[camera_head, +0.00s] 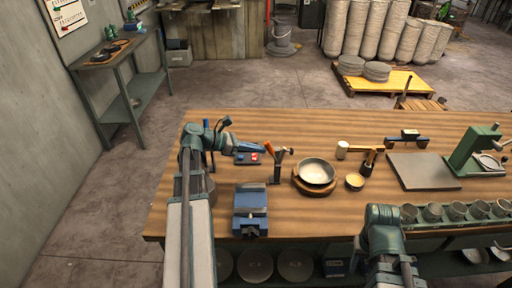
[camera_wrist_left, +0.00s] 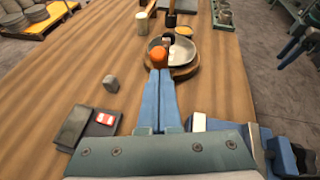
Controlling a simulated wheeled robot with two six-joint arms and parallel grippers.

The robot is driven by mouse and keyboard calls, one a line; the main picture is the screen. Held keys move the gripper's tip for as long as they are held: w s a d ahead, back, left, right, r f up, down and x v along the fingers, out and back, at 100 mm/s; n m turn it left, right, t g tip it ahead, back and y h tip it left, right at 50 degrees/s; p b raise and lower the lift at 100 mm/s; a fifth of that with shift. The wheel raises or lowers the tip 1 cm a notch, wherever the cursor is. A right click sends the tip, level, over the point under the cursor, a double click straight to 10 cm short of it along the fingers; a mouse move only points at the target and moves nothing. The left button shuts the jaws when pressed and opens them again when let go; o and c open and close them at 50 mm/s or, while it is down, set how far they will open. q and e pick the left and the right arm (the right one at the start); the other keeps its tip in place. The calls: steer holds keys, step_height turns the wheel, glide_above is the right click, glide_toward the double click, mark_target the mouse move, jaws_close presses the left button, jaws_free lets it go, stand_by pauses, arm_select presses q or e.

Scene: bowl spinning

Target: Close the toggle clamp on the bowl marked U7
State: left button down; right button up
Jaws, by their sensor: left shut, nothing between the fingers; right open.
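A pale grey bowl (camera_head: 316,171) sits on a round wooden base on the bench; it also shows in the left wrist view (camera_wrist_left: 187,52). No U7 mark can be read. Just left of the bowl stands a dark clamp (camera_head: 277,172) with an orange handle (camera_head: 269,147) tilted up to the left. In the left wrist view the orange handle end (camera_wrist_left: 159,58) appears just beyond my fingertips; I cannot tell if they touch. My left gripper (camera_head: 259,151) is shut and empty, left of the handle; its blue fingers are together in the wrist view (camera_wrist_left: 160,72). My right gripper is not in view.
A green press (camera_head: 474,150) is at far right.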

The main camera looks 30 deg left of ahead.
mark_target(291, 149)
arm_select(q)
steer(key=w+d+r+g+y+p, duration=0.1)
steer(key=d+y+p, duration=0.1)
steer(key=p, duration=0.2)
steer(key=w+d+r+g+y+p, duration=0.1)
steer(key=d+g+y+p, duration=0.1)
steer(key=p, duration=0.3)
steer(key=w+d+r+g+y+p, duration=0.1)
steer(key=d+y+p, duration=0.1)
steer(key=p, duration=0.2)
steer(key=shift+w+r+m, duration=0.35)
steer(key=shift+m, duration=0.05)
steer(key=w+d+g+y+p, duration=0.1)
steer(key=w+d+f+g+y, duration=0.1)
steer(key=d+y, duration=0.1)
steer(key=shift+p, duration=0.4)
steer(key=shift+w+d+f+m+g+y+b, duration=0.15)
steer(key=shift+w+d+f+g+y+b, duration=0.2)
steer(key=shift+d+y, duration=0.3)
steer(key=shift+w+d+f+m+g+y+b, duration=0.15)
steer(key=shift+w+d+f+g+y+b, duration=0.2)
steer(key=shift+d, duration=0.45)
steer(key=shift+w+d+f, duration=0.1)
steer(key=shift+w, duration=0.05)
